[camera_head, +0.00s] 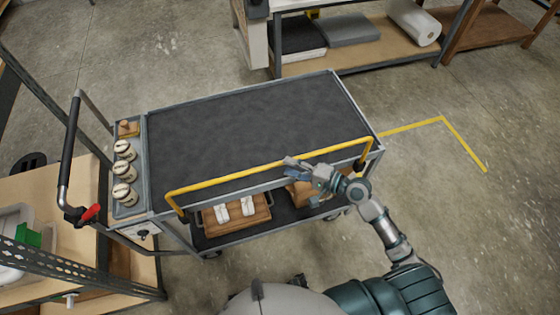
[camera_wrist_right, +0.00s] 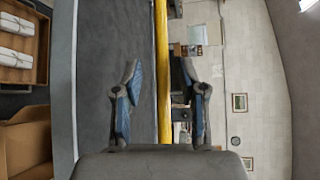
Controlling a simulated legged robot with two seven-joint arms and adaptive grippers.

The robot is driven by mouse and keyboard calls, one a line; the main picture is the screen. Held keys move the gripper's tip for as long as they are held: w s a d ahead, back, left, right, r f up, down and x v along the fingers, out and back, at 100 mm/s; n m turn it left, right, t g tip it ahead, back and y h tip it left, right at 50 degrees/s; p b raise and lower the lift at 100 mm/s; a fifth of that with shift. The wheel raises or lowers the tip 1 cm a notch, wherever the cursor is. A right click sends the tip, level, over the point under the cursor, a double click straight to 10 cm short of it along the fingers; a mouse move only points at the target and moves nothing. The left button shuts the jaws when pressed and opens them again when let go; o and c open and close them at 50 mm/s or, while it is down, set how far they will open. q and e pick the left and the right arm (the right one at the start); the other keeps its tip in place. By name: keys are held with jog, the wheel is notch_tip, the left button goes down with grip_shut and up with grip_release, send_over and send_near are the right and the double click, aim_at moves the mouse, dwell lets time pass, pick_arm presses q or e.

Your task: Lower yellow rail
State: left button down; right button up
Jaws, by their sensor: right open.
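The yellow rail (camera_head: 250,173) is raised along the near long side of the cart's dark top, with a bent post at each end. My right gripper (camera_head: 296,167) is at the rail, right of its middle. In the right wrist view the open fingers (camera_wrist_right: 162,100) stand on either side of the rail (camera_wrist_right: 162,50), which runs between them in the picture. I cannot tell whether the rail lies fully within the jaws; nothing is gripped. My left gripper is not in view.
The cart's top (camera_head: 250,125) is bare. A side tray (camera_head: 144,170) holds several pale-topped jars. The lower shelf carries a wooden box (camera_head: 240,216) with white rolls. A red-gripped lever (camera_head: 90,213) is at the handle. A shelf (camera_head: 360,55) stands behind.

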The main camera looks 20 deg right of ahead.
aim_at(278, 164)
jog(key=x, duration=0.5)
jog(key=shift+s+a+r, duration=0.1)
jog(key=shift+s+a, duration=0.1)
jog(key=shift+a, duration=0.35)
jog(key=shift+d, duration=0.5)
jog(key=shift+c, duration=0.6)
jog(key=shift+d, duration=0.15)
grip_shut()
jog(key=shift+s, duration=0.1)
